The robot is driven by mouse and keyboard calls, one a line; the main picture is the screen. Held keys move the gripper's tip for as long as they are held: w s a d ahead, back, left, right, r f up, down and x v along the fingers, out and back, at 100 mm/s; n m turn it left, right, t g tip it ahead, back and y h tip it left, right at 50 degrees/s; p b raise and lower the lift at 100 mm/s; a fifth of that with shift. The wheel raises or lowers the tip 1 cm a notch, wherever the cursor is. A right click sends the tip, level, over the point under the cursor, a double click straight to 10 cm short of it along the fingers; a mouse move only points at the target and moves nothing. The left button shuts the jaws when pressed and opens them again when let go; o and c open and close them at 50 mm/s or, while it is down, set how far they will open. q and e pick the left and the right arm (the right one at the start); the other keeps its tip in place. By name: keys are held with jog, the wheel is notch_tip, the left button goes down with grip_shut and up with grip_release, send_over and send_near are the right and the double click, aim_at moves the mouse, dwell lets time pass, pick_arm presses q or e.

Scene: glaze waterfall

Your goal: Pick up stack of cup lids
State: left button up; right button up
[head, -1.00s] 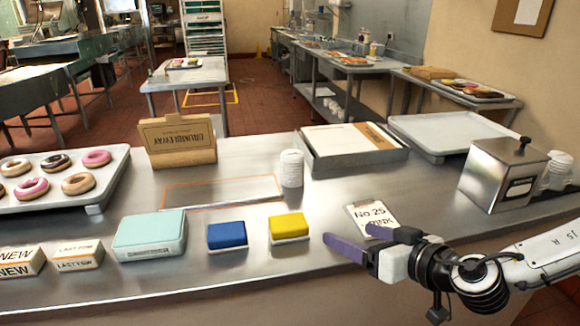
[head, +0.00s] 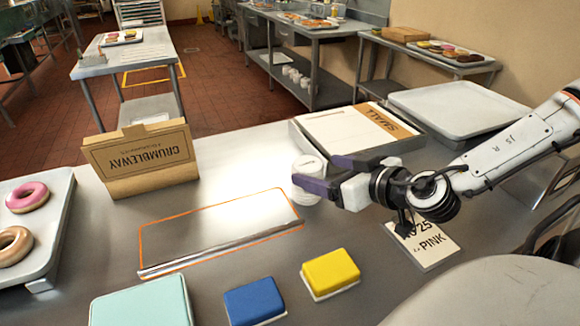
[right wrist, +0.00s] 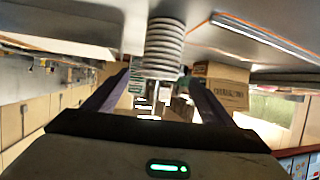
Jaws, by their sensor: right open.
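The stack of cup lids (head: 308,166) is a short white ribbed column standing upright on the steel counter, in front of the box tray in the head view. It also shows upside down in the right wrist view (right wrist: 164,46), between the lines of the two fingers and toward their tips. My left gripper is not in view.
A tray with a "SMALL" box (head: 352,126) stands close behind the stack. An orange-outlined area (head: 220,230) is empty. Blue (head: 255,302) and yellow (head: 331,273) blocks sit in front. A "PINK" card (head: 425,248) lies under my right arm.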

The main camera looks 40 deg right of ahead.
aim_at(317, 170)
jog(key=shift+w+f, duration=0.25)
jog(key=shift+w, duration=0.15)
jog(key=shift+x, duration=3.35)
jog(key=b, duration=0.1)
jog(key=f+b, duration=0.1)
jog(key=b, duration=0.1)
jog(key=shift+w+d+f, duration=0.15)
jog(key=shift+w, duration=0.25)
jog(key=shift+w+b, duration=0.45)
jog(key=shift+b, duration=0.05)
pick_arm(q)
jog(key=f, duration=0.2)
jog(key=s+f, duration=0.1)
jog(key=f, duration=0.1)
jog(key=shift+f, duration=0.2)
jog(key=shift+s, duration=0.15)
pick_arm(e)
jog(key=shift+c, duration=0.6)
jog(key=c, duration=1.1)
